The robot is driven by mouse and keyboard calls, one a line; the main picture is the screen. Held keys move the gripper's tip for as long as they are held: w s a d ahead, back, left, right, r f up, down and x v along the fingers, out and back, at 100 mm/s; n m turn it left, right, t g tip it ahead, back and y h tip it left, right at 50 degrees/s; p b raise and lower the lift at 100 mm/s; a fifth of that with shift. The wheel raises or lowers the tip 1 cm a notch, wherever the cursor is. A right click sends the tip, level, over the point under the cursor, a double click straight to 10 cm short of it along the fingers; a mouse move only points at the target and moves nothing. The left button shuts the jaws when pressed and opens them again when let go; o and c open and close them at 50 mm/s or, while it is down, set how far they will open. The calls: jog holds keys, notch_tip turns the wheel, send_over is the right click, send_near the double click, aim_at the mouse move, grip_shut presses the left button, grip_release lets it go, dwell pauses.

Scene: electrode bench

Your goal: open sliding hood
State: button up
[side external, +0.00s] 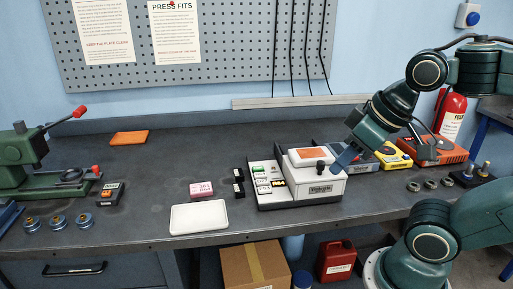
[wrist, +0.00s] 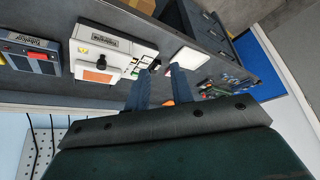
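The sliding hood (side external: 303,163) is a white cover with an orange window on top and a black knob (side external: 320,166) at its front. It sits over the right part of a white machine (side external: 318,191), leaving the small coloured parts at the left uncovered. The hood also shows in the wrist view (wrist: 88,61), left of my fingers. My gripper (side external: 343,162) is just right of the hood in the side view, and I cannot tell the exact gap. In the wrist view its two blue fingers (wrist: 160,80) are apart with nothing held between them.
A white tray (side external: 199,218) and a pink box (side external: 208,189) lie left of the machine. Boxed instruments, including a yellow one (side external: 393,156), stand behind and right. Several metal rings (side external: 430,184) lie at the right. A green vise-like tool (side external: 50,175) stands far left.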

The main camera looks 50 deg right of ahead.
jog(key=o, duration=0.3)
jog(key=shift+w+d, duration=0.1)
jog(key=shift+w, duration=0.05)
jog(key=shift+o, duration=0.2)
jog(key=r+m+g, duration=0.2)
jog(key=m+g, duration=0.4)
jog(key=m, duration=1.2)
send_over(321, 161)
jog(key=shift+f, duration=0.15)
jog(key=shift+f, duration=6.8)
grip_shut()
